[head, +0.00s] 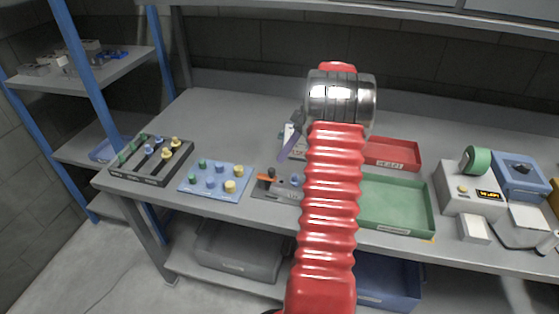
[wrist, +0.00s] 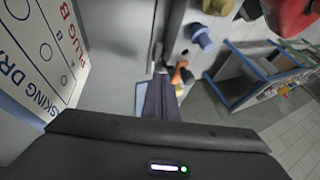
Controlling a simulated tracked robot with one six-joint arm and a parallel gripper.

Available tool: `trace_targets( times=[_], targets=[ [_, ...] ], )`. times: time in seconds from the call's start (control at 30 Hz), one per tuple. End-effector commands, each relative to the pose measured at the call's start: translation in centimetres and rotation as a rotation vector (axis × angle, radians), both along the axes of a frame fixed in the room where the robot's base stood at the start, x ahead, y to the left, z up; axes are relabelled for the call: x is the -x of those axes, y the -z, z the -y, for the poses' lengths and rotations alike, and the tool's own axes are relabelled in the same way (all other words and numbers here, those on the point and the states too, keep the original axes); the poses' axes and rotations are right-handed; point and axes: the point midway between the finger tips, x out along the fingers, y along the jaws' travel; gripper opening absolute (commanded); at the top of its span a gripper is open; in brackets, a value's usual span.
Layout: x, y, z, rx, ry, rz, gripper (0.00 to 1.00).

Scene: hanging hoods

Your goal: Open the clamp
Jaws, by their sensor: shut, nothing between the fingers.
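The clamp has an orange handle (head: 266,176), seen in the head view on a small grey plate (head: 270,192) near the table's front edge. My red arm hides the plate's right part. The orange handle also shows in the wrist view (wrist: 181,74), close to the fingertips. My gripper (head: 283,158) points down behind and above the clamp, with its purple fingers partly hidden by my arm. In the wrist view its fingers (wrist: 160,82) are together and hold nothing. Whether they touch the handle I cannot tell.
A blue board with knobs (head: 216,182) and a dark rack of plugs (head: 150,160) stand left. A green tray (head: 396,203) and a red tray (head: 392,153) lie right. A labelled white panel (wrist: 42,50) fills the wrist view's left. The table's back left is clear.

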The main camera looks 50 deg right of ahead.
Motion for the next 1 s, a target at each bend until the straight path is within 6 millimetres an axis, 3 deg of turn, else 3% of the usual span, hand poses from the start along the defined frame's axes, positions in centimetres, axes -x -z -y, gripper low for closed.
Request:
trace_targets(
  times=[0.4,0.7,0.73,1.0],
  targets=[
    [1.1,-0.1,-3.1,0.002,0.002,0.002,0.00],
    [1.1,-0.1,-3.2,0.002,0.002,0.002,0.00],
    [1.1,-0.2,-4.0,0.002,-0.001,0.002,0.00],
    [1.3,-0.1,-3.3,0.000,0.023,0.001,0.00]
  ],
)
